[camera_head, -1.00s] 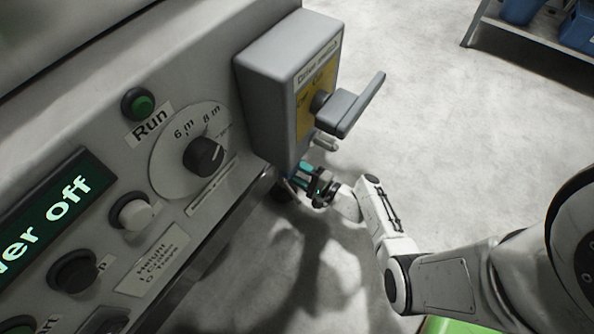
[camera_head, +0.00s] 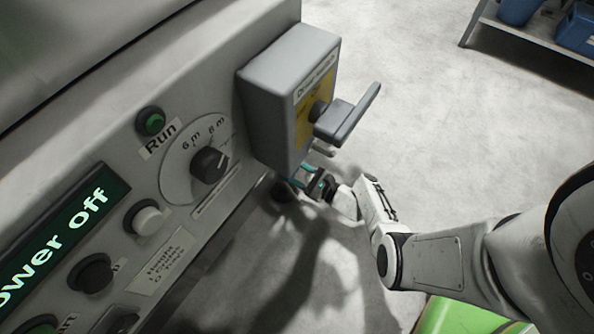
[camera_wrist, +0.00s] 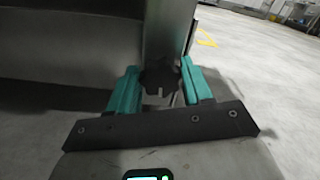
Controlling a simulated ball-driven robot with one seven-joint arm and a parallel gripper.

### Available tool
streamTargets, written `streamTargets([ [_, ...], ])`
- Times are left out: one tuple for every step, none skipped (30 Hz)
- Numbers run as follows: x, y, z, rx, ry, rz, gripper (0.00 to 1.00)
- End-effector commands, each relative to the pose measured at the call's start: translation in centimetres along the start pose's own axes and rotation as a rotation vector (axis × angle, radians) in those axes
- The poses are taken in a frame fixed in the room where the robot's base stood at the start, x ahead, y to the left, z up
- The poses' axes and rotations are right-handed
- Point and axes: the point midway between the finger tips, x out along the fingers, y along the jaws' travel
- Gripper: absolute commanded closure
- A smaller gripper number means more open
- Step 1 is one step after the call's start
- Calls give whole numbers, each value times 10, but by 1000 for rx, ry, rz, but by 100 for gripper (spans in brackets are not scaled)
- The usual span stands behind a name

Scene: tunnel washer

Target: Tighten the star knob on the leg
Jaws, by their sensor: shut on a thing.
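The dark star knob (camera_wrist: 160,78) shows in the wrist view, between the two teal fingers of my gripper (camera_wrist: 160,88). The fingers are shut on it, one at each side. The grey metal leg (camera_wrist: 168,35) rises just behind the knob. In the head view my gripper (camera_head: 310,184) is low beside the machine, under the grey switch box. A dark round part (camera_head: 284,190) shows by its fingertips, but I cannot tell there whether it is the knob.
The grey switch box (camera_head: 275,95) with its protruding handle (camera_head: 350,112) stands above my gripper. The control panel, with a display (camera_head: 55,235) reading "Power off", fills the left. A shelf (camera_head: 530,40) with blue containers stands at the top right. Open floor lies between.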

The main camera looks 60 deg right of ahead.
Motion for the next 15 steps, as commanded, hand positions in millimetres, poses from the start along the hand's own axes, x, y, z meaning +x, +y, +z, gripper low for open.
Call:
streamTargets([
  [-1, 0, -1, 25, 6, -2, 81],
  [-1, 0, -1, 38, 6, -2, 81],
  [-1, 0, -1, 55, 6, -2, 81],
  [-1, 0, -2, 65, 6, -2, 81],
  [-1, 0, -2, 74, 6, -2, 81],
  [-1, 0, -2, 86, 6, -1, 81],
  [-1, 0, -2, 94, 6, -1, 81],
  [-1, 0, -2, 100, 6, -1, 81],
  [-1, 0, -2, 107, 6, -1, 81],
  [-1, 0, -2, 111, 6, -1, 81],
  [-1, 0, -2, 115, 6, -1, 81],
  [-1, 0, -2, 119, 6, -1, 81],
  [-1, 0, -2, 121, 6, -1, 81],
  [-1, 0, -2, 123, 6, -1, 81],
  [-1, 0, -2, 124, 6, -1, 81],
])
